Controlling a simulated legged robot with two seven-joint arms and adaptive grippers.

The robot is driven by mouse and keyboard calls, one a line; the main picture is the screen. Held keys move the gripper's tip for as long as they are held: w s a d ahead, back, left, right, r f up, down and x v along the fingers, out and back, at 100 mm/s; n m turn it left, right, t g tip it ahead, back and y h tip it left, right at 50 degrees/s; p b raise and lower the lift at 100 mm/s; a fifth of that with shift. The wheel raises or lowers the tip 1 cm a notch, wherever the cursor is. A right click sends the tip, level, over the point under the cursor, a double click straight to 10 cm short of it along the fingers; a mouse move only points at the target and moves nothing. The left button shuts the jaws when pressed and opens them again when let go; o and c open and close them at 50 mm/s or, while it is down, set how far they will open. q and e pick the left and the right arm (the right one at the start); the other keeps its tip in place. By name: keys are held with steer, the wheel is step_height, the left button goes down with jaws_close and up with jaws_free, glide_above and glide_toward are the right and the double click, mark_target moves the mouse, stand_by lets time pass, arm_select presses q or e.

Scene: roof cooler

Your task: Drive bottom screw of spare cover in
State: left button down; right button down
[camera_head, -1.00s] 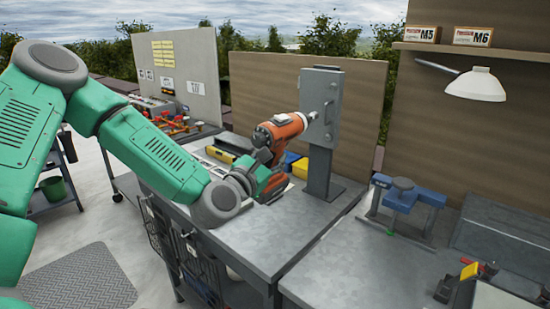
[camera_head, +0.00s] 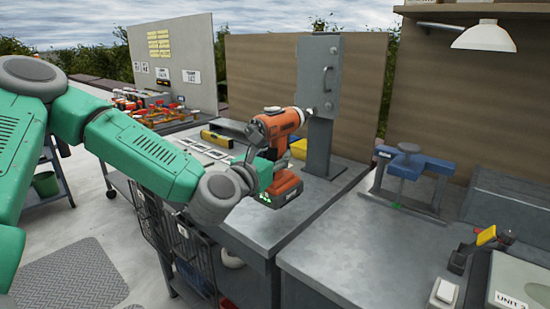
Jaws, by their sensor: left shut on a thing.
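The spare cover (camera_head: 321,75) is a grey upright panel with a handle, on a dark grey stand (camera_head: 319,150) on the workbench. An orange and black cordless drill (camera_head: 277,125) points right, its nose at the cover's lower left part. I cannot tell whether its bit touches a screw; the bottom screw is too small to make out. My left gripper (camera_head: 264,172), at the end of the green arm, is shut on the drill's grip, with the battery below it. The fingers are partly hidden by the drill and wrist. My right gripper is not in view.
A blue vise-like fixture (camera_head: 411,165) stands on the right bench, near a yellow-and-black tool (camera_head: 480,245) and a pale box (camera_head: 520,285). A lamp (camera_head: 487,36) hangs above. The bench front (camera_head: 300,222) is clear.

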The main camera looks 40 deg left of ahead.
arm_select(q)
steer(key=shift+w+d+r, duration=0.1)
steer(key=shift+w, duration=1.15)
steer(key=shift+w+d+r, duration=0.1)
steer(key=shift+w, duration=1.1)
steer(key=shift+d+r+b, duration=0.2)
steer(key=shift+b, duration=0.1)
